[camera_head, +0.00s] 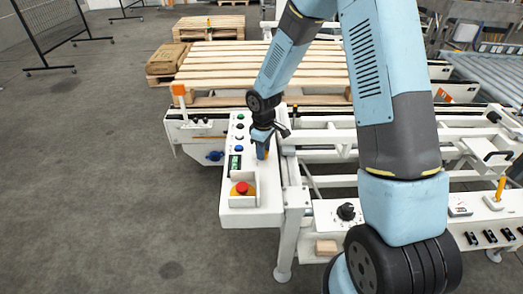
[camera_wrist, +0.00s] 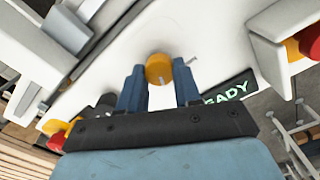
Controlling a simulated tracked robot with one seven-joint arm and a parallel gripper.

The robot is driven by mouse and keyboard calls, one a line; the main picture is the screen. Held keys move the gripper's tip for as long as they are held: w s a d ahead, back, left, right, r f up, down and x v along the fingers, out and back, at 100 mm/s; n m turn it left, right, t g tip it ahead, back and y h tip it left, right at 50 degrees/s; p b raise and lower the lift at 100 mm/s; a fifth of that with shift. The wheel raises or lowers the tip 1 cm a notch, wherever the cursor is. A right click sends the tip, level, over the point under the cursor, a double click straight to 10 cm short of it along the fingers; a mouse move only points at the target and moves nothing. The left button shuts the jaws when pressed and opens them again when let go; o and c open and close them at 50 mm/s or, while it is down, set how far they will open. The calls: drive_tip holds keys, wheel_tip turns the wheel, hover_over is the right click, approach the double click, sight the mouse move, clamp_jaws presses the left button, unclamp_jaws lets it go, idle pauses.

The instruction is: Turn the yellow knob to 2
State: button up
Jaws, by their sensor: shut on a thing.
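The yellow knob (camera_wrist: 158,67) is round and sits on the white control panel (camera_wrist: 222,45), in the upper middle of the wrist view. My gripper (camera_wrist: 160,80) has its two blue fingers on either side of the knob and is shut on it. In the head view my gripper (camera_head: 262,149) points down at the panel, and only a small bit of the knob (camera_head: 266,155) shows beside the fingers. Short pale marks are on and beside the knob. I cannot read any numbers, so the knob's setting cannot be told.
A red emergency button (camera_head: 242,188) in a white guard is at the panel's near end. A small green-lettered display (camera_head: 235,163), partly reading "READY" in the wrist view, lies close to my fingers. Several push buttons line the panel. Conveyor rails stand right; open floor lies left.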

drive_tip(key=shift+w+r+m, duration=0.1)
drive_tip(key=shift+w+m, duration=0.1)
drive_tip(key=shift+m, duration=2.1)
drive_tip(key=o, duration=1)
drive_tip(key=shift+s, duration=0.1)
drive_tip(key=shift+o, duration=0.2)
wheel_tip(320, 180, up, 14)
drive_tip(key=shift+f, duration=0.2)
